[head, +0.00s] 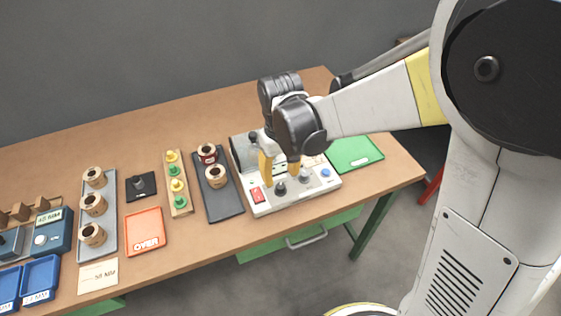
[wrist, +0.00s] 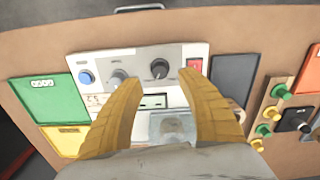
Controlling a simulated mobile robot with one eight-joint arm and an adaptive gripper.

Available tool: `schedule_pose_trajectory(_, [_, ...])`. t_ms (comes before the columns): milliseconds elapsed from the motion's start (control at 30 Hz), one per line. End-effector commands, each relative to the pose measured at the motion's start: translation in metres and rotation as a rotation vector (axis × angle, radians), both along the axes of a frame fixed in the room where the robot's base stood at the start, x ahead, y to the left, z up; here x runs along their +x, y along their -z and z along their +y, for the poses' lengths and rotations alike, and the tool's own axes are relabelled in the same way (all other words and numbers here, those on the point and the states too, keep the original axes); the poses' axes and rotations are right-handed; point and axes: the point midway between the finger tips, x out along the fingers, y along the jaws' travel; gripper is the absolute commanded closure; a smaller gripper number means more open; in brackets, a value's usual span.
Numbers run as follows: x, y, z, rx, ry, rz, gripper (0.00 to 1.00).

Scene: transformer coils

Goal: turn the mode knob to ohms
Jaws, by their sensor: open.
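The white tester box (head: 262,208) stands near the table's front edge; its panel (wrist: 140,55) fills the middle of the wrist view. A black knob (wrist: 159,68) with a pale pointer mark and a grey knob (wrist: 118,77) sit on it; the head view also shows the black knob (head: 281,188) and the grey knob (head: 305,176). I cannot read which is the mode knob. My gripper (head: 280,172) is over the panel, open and empty. In the wrist view its yellow fingertips (wrist: 160,80) lie either side of the black knob, with no visible contact.
The panel also has a red switch (wrist: 194,65), a blue button (wrist: 87,77) and a small display (wrist: 153,101). A green tray (head: 356,154) lies right of the box. A dark tray (head: 223,205) with coils lies left, beside a strip of yellow and green posts (head: 184,208).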

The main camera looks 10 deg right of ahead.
Motion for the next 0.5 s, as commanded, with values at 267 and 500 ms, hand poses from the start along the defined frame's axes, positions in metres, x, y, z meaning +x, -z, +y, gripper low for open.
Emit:
schedule_pose_trajectory(267, [0.000, -0.051, 0.000, 0.000, 0.000, 0.000, 0.54])
schedule_pose_trajectory(500, [0.000, -0.063, 0.000, 0.000, 0.000, 0.000, 0.54])
